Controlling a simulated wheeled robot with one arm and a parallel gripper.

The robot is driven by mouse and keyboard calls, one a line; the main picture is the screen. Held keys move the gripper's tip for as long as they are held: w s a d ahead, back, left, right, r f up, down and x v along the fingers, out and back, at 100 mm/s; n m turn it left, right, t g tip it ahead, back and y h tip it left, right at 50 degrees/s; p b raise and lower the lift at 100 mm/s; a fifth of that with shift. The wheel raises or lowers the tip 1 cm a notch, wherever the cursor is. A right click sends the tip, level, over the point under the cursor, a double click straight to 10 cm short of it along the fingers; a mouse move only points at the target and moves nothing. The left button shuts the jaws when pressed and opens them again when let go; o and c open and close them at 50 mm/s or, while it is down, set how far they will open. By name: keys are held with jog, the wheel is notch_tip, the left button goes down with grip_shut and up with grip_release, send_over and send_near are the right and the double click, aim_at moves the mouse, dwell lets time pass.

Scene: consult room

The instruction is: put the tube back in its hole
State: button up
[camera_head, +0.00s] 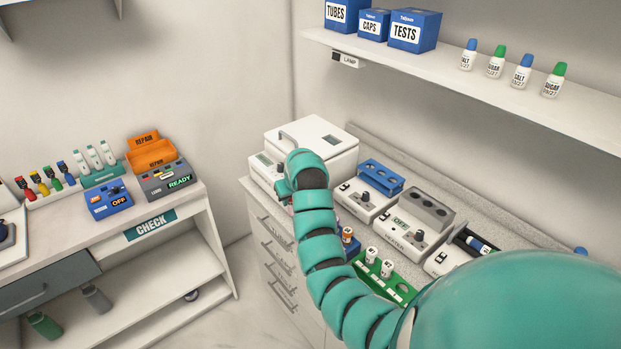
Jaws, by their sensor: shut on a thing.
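My gripper (284,187) shows only in part at the far end of my teal arm, beside the front of the white box-shaped machine (330,140). It is shut on the tube, but my wrist hides the tube and the fingertips. A green rack (398,292) stands on the right counter, beside my arm. Two white-topped tubes with number labels, one (371,256) and another (387,268), stand upright in it. Pale spots, perhaps holes, show toward its near end. My arm hides part of the rack.
Behind the rack are a white device with a blue rack (381,177), a heater (402,236) with a grey block, and a device with a dark tray (470,243). An orange-topped item (347,236) is close to my arm. A shelf (450,85) overhangs the counter.

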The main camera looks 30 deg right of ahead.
jog(key=d+r+p, duration=0.1)
jog(key=d+p, duration=0.1)
jog(key=d, duration=0.4)
jog(key=shift+s+d+m, duration=0.3)
jog(key=shift+s+m, duration=0.1)
jog(key=shift+s+a+b, duration=0.15)
jog(key=shift+s+b, duration=0.05)
jog(key=shift+b, duration=0.2)
jog(key=shift+b, duration=0.4)
dwell(0.9)
jog(key=shift+f, duration=0.15)
jog(key=shift+f+b, duration=1.35)
jog(key=shift+f, duration=0.95)
